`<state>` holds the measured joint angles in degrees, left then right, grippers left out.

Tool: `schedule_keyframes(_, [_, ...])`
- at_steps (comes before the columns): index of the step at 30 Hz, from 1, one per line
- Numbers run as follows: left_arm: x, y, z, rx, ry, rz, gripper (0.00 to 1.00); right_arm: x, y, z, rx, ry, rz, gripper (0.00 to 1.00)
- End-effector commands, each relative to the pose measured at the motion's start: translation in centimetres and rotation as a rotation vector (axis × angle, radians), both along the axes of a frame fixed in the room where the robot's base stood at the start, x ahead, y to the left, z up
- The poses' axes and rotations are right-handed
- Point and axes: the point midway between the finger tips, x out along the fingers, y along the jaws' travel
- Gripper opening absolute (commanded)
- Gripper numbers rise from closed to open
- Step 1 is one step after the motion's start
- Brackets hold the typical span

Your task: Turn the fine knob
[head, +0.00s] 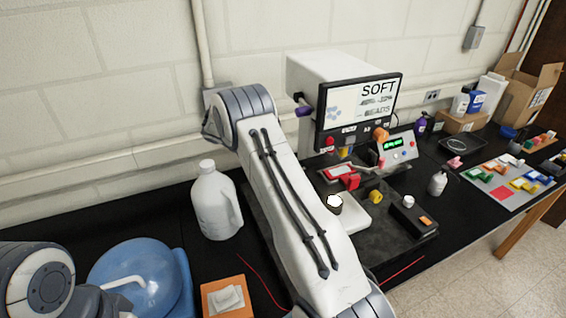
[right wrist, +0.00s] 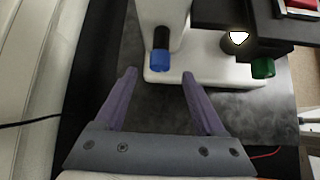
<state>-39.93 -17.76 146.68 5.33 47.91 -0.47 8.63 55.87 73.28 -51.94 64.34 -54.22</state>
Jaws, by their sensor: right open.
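In the right wrist view a blue knob-like cylinder (right wrist: 160,62) sits on the side of a white stand (right wrist: 180,18), low near its white base. A green round part (right wrist: 263,68) is to its right. No label shows which is the fine knob. My right gripper (right wrist: 159,74) is open and empty; its two purple fingers point toward the blue cylinder, one to each side in the picture, with the cylinder slightly beyond the tips. Contact is not visible. In the head view my large white arm hides much of this area. My left gripper is out of view.
A monitor (head: 360,108) and a small control box (head: 397,150) stand behind the dark plate. A white jug (head: 215,203) stands left of my arm. A blue rounded container (head: 140,277) and an orange tray (head: 211,300) are front left. Colored blocks (head: 500,180) lie right.

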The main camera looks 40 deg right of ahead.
Motion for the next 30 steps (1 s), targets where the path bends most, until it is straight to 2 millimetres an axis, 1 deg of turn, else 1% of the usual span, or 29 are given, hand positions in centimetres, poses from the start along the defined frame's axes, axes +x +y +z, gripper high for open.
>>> schedule_keyframes(1, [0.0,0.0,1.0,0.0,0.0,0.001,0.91,-0.3,-0.8,-0.3,0.001,0.005,-0.004,0.72])
schedule_keyframes(3, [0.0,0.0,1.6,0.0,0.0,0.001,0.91,-0.4,-1.7,-1.3,0.001,0.004,-0.003,0.72])
schedule_keyframes(9, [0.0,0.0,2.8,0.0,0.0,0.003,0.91,-0.6,-3.5,-3.3,0.001,0.0,-0.001,0.72])
schedule_keyframes(15, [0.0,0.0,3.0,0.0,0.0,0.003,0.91,-0.8,-4.2,-4.2,0.002,-0.003,-0.002,0.72])
schedule_keyframes(21, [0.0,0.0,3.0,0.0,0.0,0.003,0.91,-0.7,-4.2,-4.3,0.001,-0.003,-0.001,0.72])
schedule_keyframes(22, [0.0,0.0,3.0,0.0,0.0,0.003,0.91,-0.7,-4.2,-4.3,0.001,-0.003,-0.001,0.68])
schedule_keyframes(23, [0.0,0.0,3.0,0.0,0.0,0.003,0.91,-0.7,-4.2,-4.3,0.001,-0.003,-0.001,0.56])
schedule_keyframes(24, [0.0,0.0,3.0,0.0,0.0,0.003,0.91,-0.7,-4.2,-4.3,0.001,-0.003,-0.001,0.41])
schedule_keyframes(26, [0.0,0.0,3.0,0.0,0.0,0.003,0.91,-0.7,-4.2,-4.3,0.001,-0.003,-0.001,0.18])
schedule_keyframes(27, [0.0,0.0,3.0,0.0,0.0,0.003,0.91,-0.7,-4.2,-4.3,0.001,-0.003,-0.001,0.03])
schedule_keyframes(28, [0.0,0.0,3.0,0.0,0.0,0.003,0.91,-0.7,-4.2,-4.2,0.001,-0.003,-0.001,0.0])
schedule_keyframes(30, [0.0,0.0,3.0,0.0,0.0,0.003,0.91,-0.7,-4.2,-4.2,0.001,-0.003,-0.001,0.0])
